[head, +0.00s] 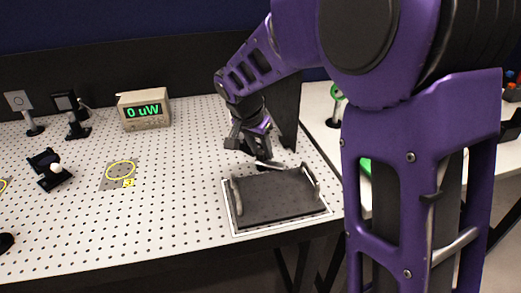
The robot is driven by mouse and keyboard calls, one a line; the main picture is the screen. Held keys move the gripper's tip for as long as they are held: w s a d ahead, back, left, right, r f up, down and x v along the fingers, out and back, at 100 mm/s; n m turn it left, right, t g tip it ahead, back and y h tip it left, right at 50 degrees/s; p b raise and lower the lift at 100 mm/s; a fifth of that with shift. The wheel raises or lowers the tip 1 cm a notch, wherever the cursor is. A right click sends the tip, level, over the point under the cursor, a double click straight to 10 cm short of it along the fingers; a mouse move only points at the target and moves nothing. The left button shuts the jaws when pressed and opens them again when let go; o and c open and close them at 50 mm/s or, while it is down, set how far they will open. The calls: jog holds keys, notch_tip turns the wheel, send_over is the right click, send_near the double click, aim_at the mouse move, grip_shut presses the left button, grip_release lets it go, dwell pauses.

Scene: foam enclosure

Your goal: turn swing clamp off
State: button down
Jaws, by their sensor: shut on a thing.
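My gripper (262,155) is at the back edge of a dark, flat plate with silver side handles (272,198). It points down, and its fingers are shut on a small silver bar, which I take to be the swing clamp (270,164). The bar lies roughly level across the plate's back edge. The fingers and wrist hide part of it, so its pivot and exact angle cannot be told.
The white perforated board (180,200) holds a meter reading "0 uW" (145,110), a yellow fibre loop (120,170) and several small black mounts at left. An upright black panel (285,110) stands behind my gripper. The board's front middle is clear.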

jog(key=n, duration=0.2)
jog(key=n+y, duration=0.1)
jog(key=shift+s+d+r+n, duration=0.1)
jog(key=shift+d+n, duration=0.05)
jog(key=shift+n, duration=0.25)
jog(key=shift+n+t+y+p, duration=0.4)
jog(key=shift+n+y+p, duration=0.15)
jog(key=shift+n, duration=0.25)
jog(key=c, duration=0.5)
grip_release()
